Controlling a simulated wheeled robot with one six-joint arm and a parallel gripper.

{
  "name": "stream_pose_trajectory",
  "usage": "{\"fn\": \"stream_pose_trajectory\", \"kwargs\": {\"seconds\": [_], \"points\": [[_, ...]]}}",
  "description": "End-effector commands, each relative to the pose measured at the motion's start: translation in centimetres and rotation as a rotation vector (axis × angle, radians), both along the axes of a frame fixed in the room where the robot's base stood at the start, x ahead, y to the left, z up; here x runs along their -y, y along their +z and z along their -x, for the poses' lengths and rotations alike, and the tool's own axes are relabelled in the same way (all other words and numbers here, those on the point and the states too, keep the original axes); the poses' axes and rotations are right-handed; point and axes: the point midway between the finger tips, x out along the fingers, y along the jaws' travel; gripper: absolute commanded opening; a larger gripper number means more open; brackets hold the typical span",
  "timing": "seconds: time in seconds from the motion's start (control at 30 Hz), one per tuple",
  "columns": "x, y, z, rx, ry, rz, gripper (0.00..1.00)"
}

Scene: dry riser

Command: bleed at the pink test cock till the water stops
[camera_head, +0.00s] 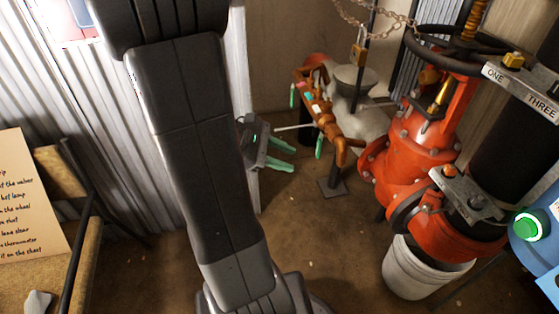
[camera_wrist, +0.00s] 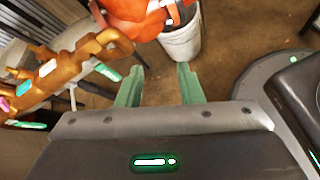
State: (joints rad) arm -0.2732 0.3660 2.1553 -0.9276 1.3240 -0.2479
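A copper-coloured pipe assembly (camera_head: 341,143) stands beyond my arm in the head view, with small coloured cocks along it. A small pink cock (camera_head: 316,109) seems to sit on its upper part. In the wrist view the assembly (camera_wrist: 88,53) runs along the left, and a pink cock (camera_wrist: 4,104) shows at the left edge, partly cut off. Green and pale cocks are nearby. My gripper (camera_head: 293,159) has green fingers, spread apart and empty, left of the assembly; the fingers also show in the wrist view (camera_wrist: 161,70). I cannot make out any running water.
A red valve body (camera_head: 412,145) with a black handwheel (camera_head: 445,48) stands right of the assembly, above a white bucket (camera_head: 410,275). A written board (camera_head: 30,200) is at left. Brown floor (camera_head: 310,235) lies clear between.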

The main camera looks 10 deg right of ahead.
Motion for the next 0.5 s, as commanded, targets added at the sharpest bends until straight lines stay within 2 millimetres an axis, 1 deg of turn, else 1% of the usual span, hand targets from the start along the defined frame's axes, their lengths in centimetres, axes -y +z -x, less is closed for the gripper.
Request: {"fn": "stream_pose_trajectory", "kwargs": {"seconds": [0.33, 0.37, 0.47, 0.5], "points": [[0.0, 0.0, 0.2, 0.004, -0.008, -0.009, 0.33], [0.0, 0.0, 0.2, 0.006, -0.008, -0.008, 0.29], [0.0, 0.3, -0.5, 0.014, -0.005, 0.000, 0.29], [0.0, 0.7, -1.2, 0.023, 0.000, 0.009, 0.29]]}}
